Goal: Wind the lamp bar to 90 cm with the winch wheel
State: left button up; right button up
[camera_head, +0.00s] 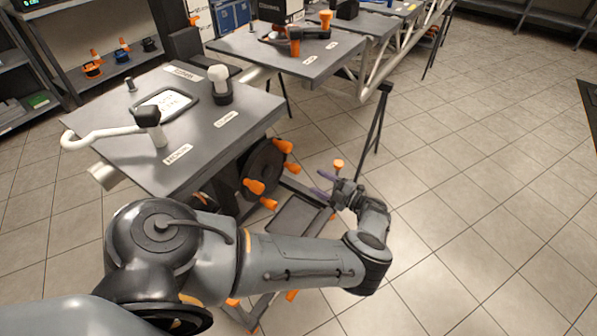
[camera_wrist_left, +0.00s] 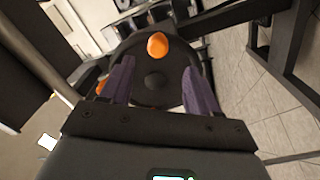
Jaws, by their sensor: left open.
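The winch wheel (camera_head: 262,164) is a dark disc with several orange knobs on its rim, mounted upright beside the grey table. It also fills the middle of the left wrist view (camera_wrist_left: 152,84), where one orange knob (camera_wrist_left: 157,45) stands at its top and other knobs are partly hidden by the fingers. My left gripper (camera_head: 322,183) is open and empty, to the right of the wheel and apart from it. In the left wrist view its two purple fingers (camera_wrist_left: 155,68) point at the wheel. I cannot make out the lamp bar or a height reading. My right gripper is not in view.
The grey table (camera_head: 240,115) holds a white-handled crank (camera_head: 110,134), a framed sign (camera_head: 165,103) and a white knob on a black base (camera_head: 220,84). A second table (camera_head: 320,62) and a truss stand behind. The tiled floor at right is clear.

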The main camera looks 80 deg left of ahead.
aim_at(299, 171)
pick_arm(q)
jog(key=s+a+m, duration=0.2)
jog(key=m, duration=0.2)
jog(key=s+a+m, duration=0.2)
jog(key=m, duration=0.3)
jog(key=s+a+m, duration=0.3)
jog(key=m, duration=0.2)
jog(key=shift+r+t+b, duration=0.3)
jog(key=shift+t, duration=0.1)
jog(key=shift+c, duration=0.2)
grip_shut()
